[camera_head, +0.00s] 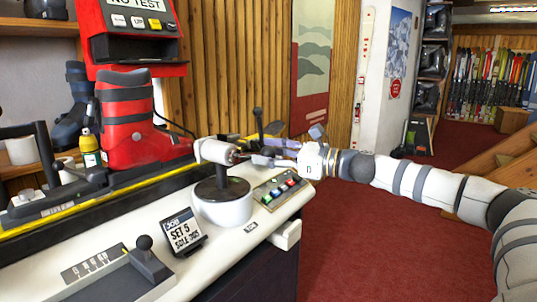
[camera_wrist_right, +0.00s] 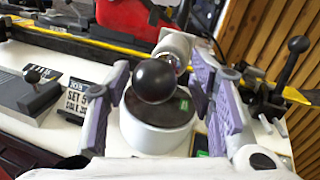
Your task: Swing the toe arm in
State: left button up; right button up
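A white round base (camera_head: 224,209) with a black top stands on the bench; a dark post on it carries a pale horizontal cylinder (camera_head: 215,150) with a metal end pointing right. In the right wrist view a black ball knob (camera_wrist_right: 153,80) stands in front of this cylinder (camera_wrist_right: 175,46). I cannot tell for sure which part is the toe arm. My right gripper (camera_head: 272,152) is at the metal end, reaching in from the right. In its wrist view the purple fingers (camera_wrist_right: 160,103) are apart, one each side of the knob, with gaps visible. My left gripper is out of view.
A red ski boot (camera_head: 128,112) stands on the bench under a red tester box (camera_head: 135,45). A small sign (camera_head: 182,232), a button panel (camera_head: 280,188) and a black lever box (camera_head: 149,260) are nearby. A black-knobbed lever (camera_wrist_right: 298,46) stands right of the gripper. Red floor right is clear.

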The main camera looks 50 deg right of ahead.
jog(key=shift+s, duration=0.15)
jog(key=v, duration=1.2)
